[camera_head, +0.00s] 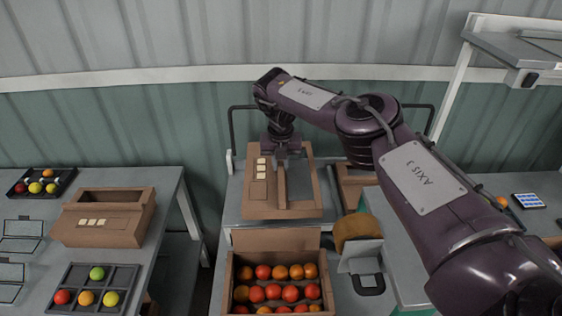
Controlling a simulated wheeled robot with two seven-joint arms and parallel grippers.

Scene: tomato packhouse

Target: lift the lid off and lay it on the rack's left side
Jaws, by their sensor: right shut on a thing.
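The lid (308,178) is a brown cardboard piece with pale labels on its left part. It is at the left side of the grey rack (232,200). My right gripper (281,163) is shut on the lid's raised middle strip, from above. I cannot tell whether the lid rests on the rack or hangs just above it. An open brown carton (276,240) of red and orange tomatoes stands in front of the rack, uncovered. My left gripper is not in view.
Another brown carton (353,192) is on the rack's right side, partly hidden by my arm. A brown rounded object (358,229) stands near the tomato carton. The left table (150,179) holds a carton (98,238) and dark trays (70,273) of tomatoes.

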